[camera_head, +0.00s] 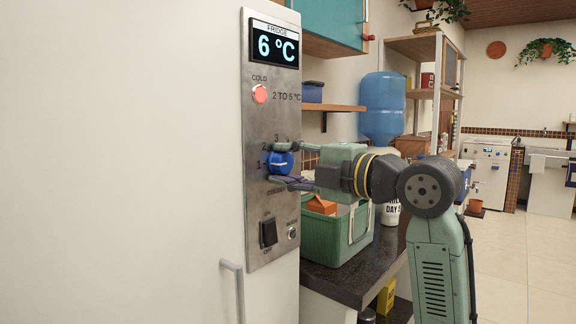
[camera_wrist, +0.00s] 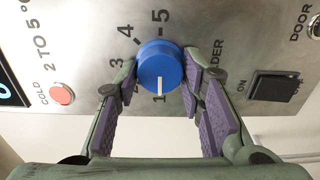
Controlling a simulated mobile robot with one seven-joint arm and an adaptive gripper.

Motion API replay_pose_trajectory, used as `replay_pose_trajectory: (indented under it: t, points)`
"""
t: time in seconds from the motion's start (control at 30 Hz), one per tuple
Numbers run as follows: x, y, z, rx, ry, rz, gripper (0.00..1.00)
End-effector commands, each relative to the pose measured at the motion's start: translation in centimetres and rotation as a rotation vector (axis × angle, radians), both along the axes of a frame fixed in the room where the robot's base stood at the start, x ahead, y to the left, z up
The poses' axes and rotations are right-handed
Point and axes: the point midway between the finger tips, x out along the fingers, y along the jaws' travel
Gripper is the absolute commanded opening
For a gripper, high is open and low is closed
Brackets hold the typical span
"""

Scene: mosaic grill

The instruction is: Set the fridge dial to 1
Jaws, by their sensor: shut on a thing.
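The blue round fridge dial (camera_head: 278,162) sits on the steel control panel (camera_head: 262,218) of the fridge. It also shows in the wrist view (camera_wrist: 160,62), with numbers around its left and top sides. Its white pointer line faces the bottom of that view, at the printed 1. My gripper (camera_head: 285,164) is shut on the dial, one finger on each side of it. In the wrist view my gripper (camera_wrist: 160,85) has purple pads flanking the dial. The 2 is hidden there behind the left finger, and part of the word on the right is covered.
The fridge display (camera_head: 274,46) reads 6 °C. A red COLD lamp (camera_head: 260,94) is on the panel, labelled 2 to 5 °C. A black switch (camera_head: 268,233) is below the dial. A green crate (camera_head: 335,235) stands on the counter under my gripper.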

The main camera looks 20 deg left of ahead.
Motion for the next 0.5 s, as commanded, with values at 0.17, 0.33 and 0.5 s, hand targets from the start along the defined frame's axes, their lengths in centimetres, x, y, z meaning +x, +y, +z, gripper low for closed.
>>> replay_pose_trajectory:
  t: [0.17, 0.33, 0.5]
  points:
    - [-0.03, 0.02, -0.01, -0.003, -0.006, 0.001, 0.08]
    - [-0.03, 0.02, -0.01, -0.003, -0.005, 0.000, 0.08]
    - [-0.03, 0.02, -0.01, -0.003, -0.005, 0.000, 0.44]
